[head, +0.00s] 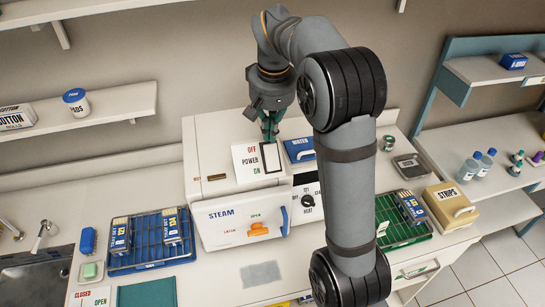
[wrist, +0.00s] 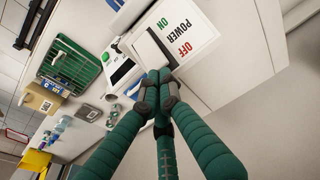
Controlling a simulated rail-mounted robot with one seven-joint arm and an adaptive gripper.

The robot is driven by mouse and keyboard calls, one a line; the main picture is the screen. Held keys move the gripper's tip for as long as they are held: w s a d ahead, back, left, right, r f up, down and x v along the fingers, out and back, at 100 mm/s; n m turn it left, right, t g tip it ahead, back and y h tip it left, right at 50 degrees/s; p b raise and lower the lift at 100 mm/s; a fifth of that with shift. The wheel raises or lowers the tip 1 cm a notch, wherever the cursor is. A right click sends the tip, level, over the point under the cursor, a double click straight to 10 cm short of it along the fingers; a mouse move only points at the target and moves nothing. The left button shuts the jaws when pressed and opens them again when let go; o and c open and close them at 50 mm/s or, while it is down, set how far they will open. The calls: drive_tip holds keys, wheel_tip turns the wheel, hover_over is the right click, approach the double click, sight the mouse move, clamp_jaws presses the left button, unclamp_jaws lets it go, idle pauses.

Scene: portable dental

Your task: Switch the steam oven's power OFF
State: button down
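The steam oven (head: 222,212) is a white box on the counter, with a "STEAM" front and an orange latch (head: 258,229). Its power panel (head: 246,165) on top reads OFF at the back and ON at the front. Beside the words is a pale rocker switch (head: 271,157) in a dark frame; the switch (wrist: 148,45) also shows in the wrist view. My gripper (head: 269,132) is above the OFF end of the switch. In the wrist view its green fingers (wrist: 164,80) meet at the tips, holding nothing, close to the OFF end. I cannot tell whether they touch it. The rocker's tilt is unclear.
A blue "WATER" lid (head: 300,149) and a dial panel (head: 306,200) lie just right of the switch. A blue rack (head: 150,258) stands left, a green rack (head: 400,235) and yellow "STRIPS" box (head: 450,205) right. A wall shelf (head: 110,105) is at upper left.

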sight(270, 146)
drive_tip(key=shift+f+b, duration=0.95)
drive_tip(key=shift+f, duration=0.2)
drive_tip(key=shift+r, duration=0.2)
wheel_tip(270, 146, up, 7)
drive_tip(key=p, duration=0.7)
drive_tip(key=shift+f, duration=0.1)
drive_tip(key=shift+f, duration=0.15)
